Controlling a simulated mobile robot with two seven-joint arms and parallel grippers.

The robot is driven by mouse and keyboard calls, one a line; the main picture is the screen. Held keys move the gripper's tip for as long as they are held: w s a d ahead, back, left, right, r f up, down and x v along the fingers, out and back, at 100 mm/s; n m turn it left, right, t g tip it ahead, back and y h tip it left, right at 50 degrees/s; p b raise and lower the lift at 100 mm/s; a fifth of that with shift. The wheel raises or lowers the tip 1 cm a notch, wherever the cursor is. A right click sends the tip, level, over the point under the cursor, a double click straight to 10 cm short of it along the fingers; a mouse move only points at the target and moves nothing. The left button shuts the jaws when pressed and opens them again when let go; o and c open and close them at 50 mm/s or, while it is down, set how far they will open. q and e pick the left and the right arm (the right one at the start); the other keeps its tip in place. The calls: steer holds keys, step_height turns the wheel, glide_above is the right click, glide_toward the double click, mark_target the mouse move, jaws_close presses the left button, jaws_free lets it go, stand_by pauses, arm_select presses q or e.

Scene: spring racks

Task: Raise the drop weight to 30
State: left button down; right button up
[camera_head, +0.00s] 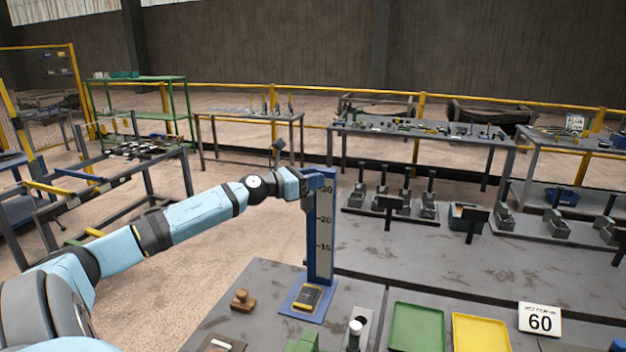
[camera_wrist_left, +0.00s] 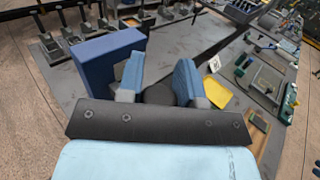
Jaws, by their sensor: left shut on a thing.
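The blue drop stand (camera_head: 321,240) rises upright from its blue base plate at the near edge of the table. Its pale scale shows 10, 20 and, near the top, 30. My left gripper (camera_head: 308,184) is at the top of the stand, level with about the 30 mark. In the left wrist view my left gripper (camera_wrist_left: 160,82) is shut on a dark rounded thing (camera_wrist_left: 159,95), apparently the drop weight, mostly hidden between the blue fingers. The stand's blue top (camera_wrist_left: 103,60) is beside the fingers there. My right gripper is not in view.
A dark and yellow block (camera_head: 307,298) lies on the stand's base. A wooden stamp (camera_head: 242,299) stands to its left. Racks with black levers stand behind.

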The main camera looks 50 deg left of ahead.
arm_select(q)
steer(key=c, duration=0.8)
jaws_free()
steer(key=shift+b+v, duration=0.35)
steer(key=shift+v, duration=0.5)
steer(key=b+v, duration=0.1)
steer(key=v, duration=1.1)
steer(key=shift+s, duration=0.1)
